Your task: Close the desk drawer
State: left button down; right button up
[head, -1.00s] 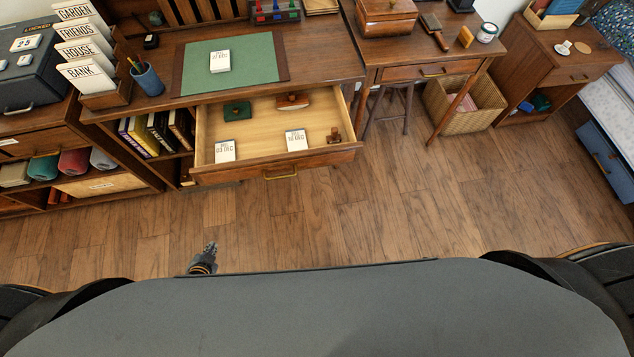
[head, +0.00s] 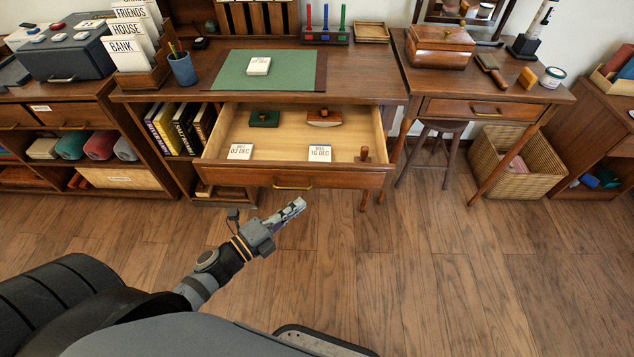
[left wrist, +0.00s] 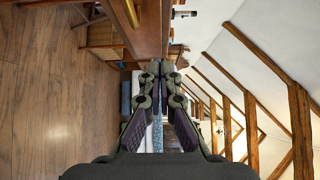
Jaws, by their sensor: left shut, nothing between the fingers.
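The desk drawer (head: 220,174) is pulled well out of the wooden desk (head: 368,88). It holds two white date cards, a green block, a wooden-handled stamp and a small wooden knob-like piece. Its brass handle (head: 294,186) is on the front panel. My left gripper (head: 298,204) is shut and empty, in front of and slightly below the drawer front near the handle; I cannot tell if it touches. In the left wrist view its fingertips (left wrist: 160,68) are together, with a brass handle (left wrist: 132,14) and wood front at the top. My right gripper is not in view.
A side table (head: 556,90) with a box and brush stands to the right, a stool (head: 440,128) and wicker basket (head: 540,165) beneath it. A shelf unit (head: 90,115) stands to the left. The wooden floor before the desk is clear.

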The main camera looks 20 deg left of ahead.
aim_at(326, 171)
pick_arm(q)
jog(key=w, duration=0.3)
jog(key=w+d+p, duration=0.1)
jog(key=w, duration=0.2)
jog(key=w+d, duration=0.1)
jog(key=w, duration=0.2)
jog(key=shift+d, duration=0.15)
jog(key=shift+w, duration=0.35)
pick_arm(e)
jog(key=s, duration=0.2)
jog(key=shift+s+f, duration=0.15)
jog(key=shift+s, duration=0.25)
pick_arm(q)
jog(key=shift+w, duration=0.15)
